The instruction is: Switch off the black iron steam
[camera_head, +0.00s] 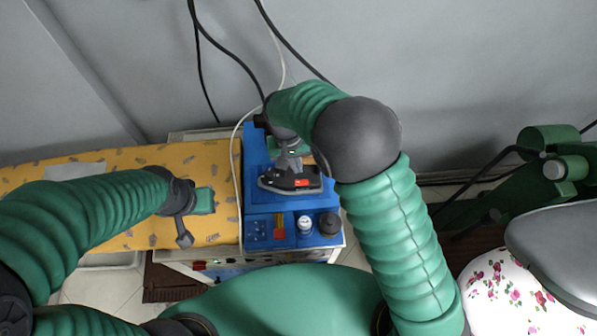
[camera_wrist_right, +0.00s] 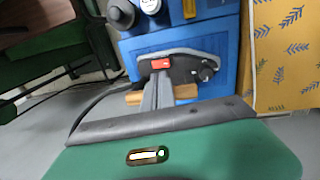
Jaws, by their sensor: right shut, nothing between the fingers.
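The black iron (camera_head: 275,183) rests on the blue stand (camera_head: 258,203) at the right end of the yellow ironing board. A red switch (camera_head: 302,183) shows on it, and it also shows in the right wrist view (camera_wrist_right: 161,64). My right gripper (camera_head: 292,167) reaches down over the iron. In the right wrist view its fingers (camera_wrist_right: 159,80) are together and empty, with the tips at or just below the red switch; I cannot tell whether they touch. My left gripper (camera_head: 184,238) hangs over the yellow board, away from the iron; its jaws are unclear.
The yellow patterned board (camera_head: 110,160) lies to the left. A white bottle (camera_head: 305,224) and a dark round knob (camera_head: 329,224) sit at the stand's front. Cables hang behind the iron. A green and grey machine (camera_head: 550,240) with a floral cover stands at right.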

